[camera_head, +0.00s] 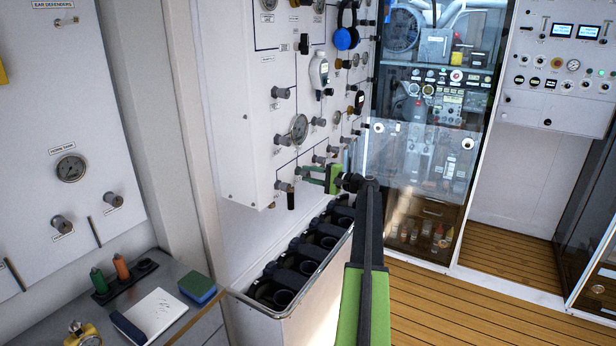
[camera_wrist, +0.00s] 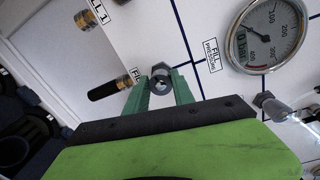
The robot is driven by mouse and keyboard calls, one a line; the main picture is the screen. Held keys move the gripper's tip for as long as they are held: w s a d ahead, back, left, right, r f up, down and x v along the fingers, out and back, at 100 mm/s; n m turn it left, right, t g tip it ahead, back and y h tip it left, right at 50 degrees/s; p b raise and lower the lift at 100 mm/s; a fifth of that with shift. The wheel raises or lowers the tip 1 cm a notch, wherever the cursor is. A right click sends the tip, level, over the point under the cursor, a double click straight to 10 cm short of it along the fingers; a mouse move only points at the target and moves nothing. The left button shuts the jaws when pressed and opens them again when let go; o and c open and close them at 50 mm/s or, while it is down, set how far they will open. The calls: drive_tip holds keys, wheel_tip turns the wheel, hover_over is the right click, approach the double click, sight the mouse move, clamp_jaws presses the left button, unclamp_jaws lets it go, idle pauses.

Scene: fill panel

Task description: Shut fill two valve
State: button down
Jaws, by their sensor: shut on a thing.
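The white fill panel (camera_head: 240,110) carries several valves and gauges. My gripper (camera_head: 308,174) reaches its lower part from the right. In the wrist view, the green fingers of my gripper (camera_wrist: 160,88) are closed around a small grey valve knob (camera_wrist: 161,74), with one finger on each side. A label beside this valve starts with "FILL", but a finger hides the rest, so I cannot read its number. In the head view, the fingers hide most of this knob.
A brass fitting with a black handle (camera_wrist: 110,89) sits left of the fingers. A pressure gauge (camera_wrist: 266,36) and another grey knob (camera_wrist: 282,111) are to the right. Below the panel stands a bin of dark cylinders (camera_head: 322,282). The wooden floor (camera_head: 440,310) at right is clear.

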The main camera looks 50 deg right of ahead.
drive_tip(key=m, duration=0.4)
drive_tip(key=shift+d, duration=0.15)
drive_tip(key=m, duration=0.4)
drive_tip(key=shift+m+y, duration=0.3)
drive_tip(key=shift+m, duration=0.1)
drive_tip(key=m+b, duration=0.1)
drive_tip(key=m, duration=0.4)
drive_tip(key=shift+m, duration=2.1)
drive_tip(key=c, duration=1.1)
unclamp_jaws()
